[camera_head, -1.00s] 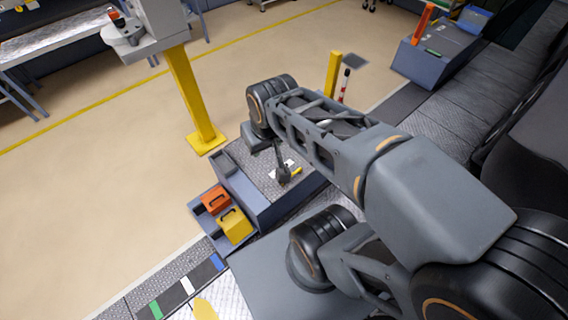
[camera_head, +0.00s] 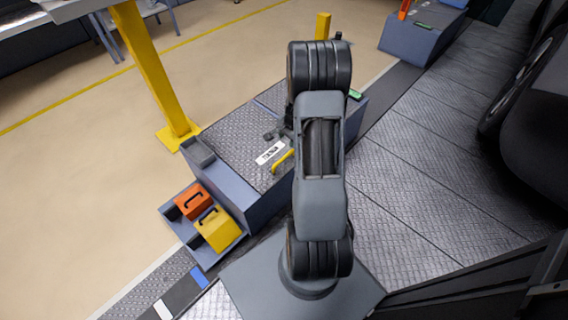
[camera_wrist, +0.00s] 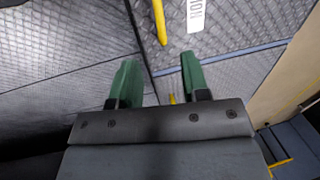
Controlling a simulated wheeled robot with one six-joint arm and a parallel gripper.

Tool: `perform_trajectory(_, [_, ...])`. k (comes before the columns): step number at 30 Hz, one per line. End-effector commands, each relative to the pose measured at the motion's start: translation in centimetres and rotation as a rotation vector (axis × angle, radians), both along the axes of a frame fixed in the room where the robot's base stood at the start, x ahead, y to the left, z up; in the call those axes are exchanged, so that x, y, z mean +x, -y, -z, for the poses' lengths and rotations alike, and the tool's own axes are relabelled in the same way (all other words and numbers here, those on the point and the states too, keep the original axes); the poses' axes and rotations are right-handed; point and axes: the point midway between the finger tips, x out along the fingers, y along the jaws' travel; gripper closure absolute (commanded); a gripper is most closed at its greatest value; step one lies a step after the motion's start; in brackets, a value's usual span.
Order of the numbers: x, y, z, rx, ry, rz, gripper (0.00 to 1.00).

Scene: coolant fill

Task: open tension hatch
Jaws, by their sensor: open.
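The tension hatch (camera_head: 235,142) is a diamond-plate lid lying flat on top of a blue-grey box. It carries a white label (camera_head: 270,153), partly readable as "TENSION", and a yellow handle (camera_head: 283,160). The wrist view shows the handle (camera_wrist: 159,20) at the top and the label (camera_wrist: 196,14) beside it. My gripper (camera_wrist: 157,70) shows there with two green fingers, open and with nothing between them. The handle is beyond the fingertips, apart from them. In the head view my arm hides part of the box, and I cannot make out the gripper.
An orange case (camera_head: 193,201) and a yellow case (camera_head: 218,229) sit on a low shelf at the box's left side. A yellow post (camera_head: 150,70) stands behind left. A large dark wheel (camera_head: 515,90) is at the right. Plated floor lies clear between.

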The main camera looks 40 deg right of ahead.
Motion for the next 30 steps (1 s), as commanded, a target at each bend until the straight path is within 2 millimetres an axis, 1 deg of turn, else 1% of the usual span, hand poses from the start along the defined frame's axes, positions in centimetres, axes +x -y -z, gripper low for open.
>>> perform_trajectory(1, [0.0,0.2,1.3,0.003,-0.003,0.013,0.58])
perform_trajectory(5, [0.2,0.3,3.3,0.006,-0.005,0.023,0.58])
perform_trajectory(12, [1.1,0.1,7.9,0.006,-0.005,0.022,0.58])
perform_trajectory(18, [1.8,0.0,11.2,0.005,-0.004,0.02,0.58])
perform_trajectory(24, [2.3,-0.1,13.4,0.005,-0.004,0.02,0.58])
perform_trajectory(30, [2.5,-0.1,14.2,0.005,-0.003,0.02,0.58])
